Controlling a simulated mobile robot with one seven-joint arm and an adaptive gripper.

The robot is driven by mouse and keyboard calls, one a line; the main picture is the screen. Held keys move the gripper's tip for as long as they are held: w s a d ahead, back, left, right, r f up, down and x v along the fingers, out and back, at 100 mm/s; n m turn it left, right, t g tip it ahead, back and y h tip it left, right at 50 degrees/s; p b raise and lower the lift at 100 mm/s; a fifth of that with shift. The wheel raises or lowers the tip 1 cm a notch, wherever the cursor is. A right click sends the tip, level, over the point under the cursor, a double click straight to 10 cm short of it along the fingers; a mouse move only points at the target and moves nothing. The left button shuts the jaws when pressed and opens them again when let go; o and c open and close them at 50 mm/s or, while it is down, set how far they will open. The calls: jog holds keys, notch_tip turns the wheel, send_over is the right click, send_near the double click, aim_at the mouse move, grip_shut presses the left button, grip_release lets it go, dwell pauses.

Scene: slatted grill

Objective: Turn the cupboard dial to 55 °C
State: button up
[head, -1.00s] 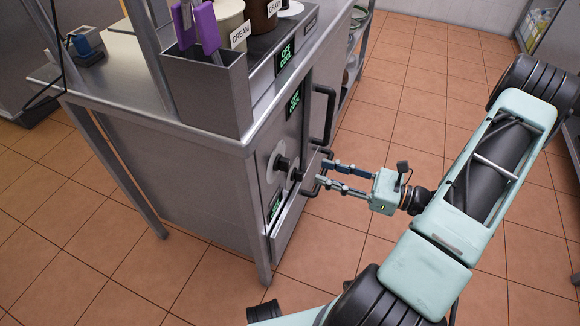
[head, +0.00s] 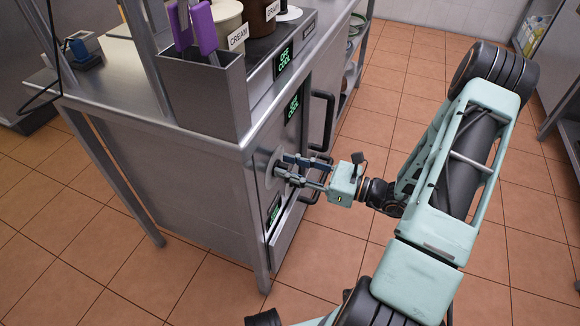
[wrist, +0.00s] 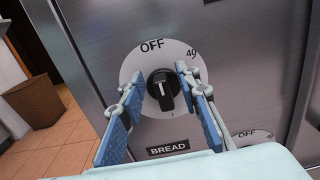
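A round dial (wrist: 135,75) on the steel cupboard front shows in the wrist view, with "OFF" at its top and "40" at upper right. Its black knob (wrist: 163,92) has a pale mark and its grip bar stands nearly upright. A plate below reads "BREAD". My gripper (wrist: 160,79) has its two blue-padded fingers on either side of the knob, apart, with a gap visible at left; contact at right is unclear. In the head view my gripper (head: 284,169) is at the cupboard front and hides most of the knob. No label reads 55.
A second dial (wrist: 254,138) sits lower right in the wrist view. A black door handle (head: 322,120) stands out just beyond my gripper. A steel bin with purple-handled tools (head: 203,28) is on the counter above. The tiled floor is clear.

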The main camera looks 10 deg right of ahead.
grip_shut()
jog(key=shift+r, duration=0.1)
jog(key=shift+w+d+m+p, duration=0.1)
jog(key=shift+m+p, duration=0.9)
jog(key=shift+p, duration=0.05)
jog(key=f+m+p, duration=0.1)
jog(key=m+p, duration=0.1)
jog(key=m, duration=0.5)
jog(key=f+m+p, duration=0.1)
jog(key=m+p, duration=0.2)
jog(key=m, duration=0.4)
jog(key=w+f+m+p, duration=0.1)
jog(key=m+p, duration=0.1)
jog(key=m, duration=0.5)
jog(key=shift+d+m, duration=0.3)
jog(key=shift+d, duration=0.1)
jog(key=shift+f, duration=0.1)
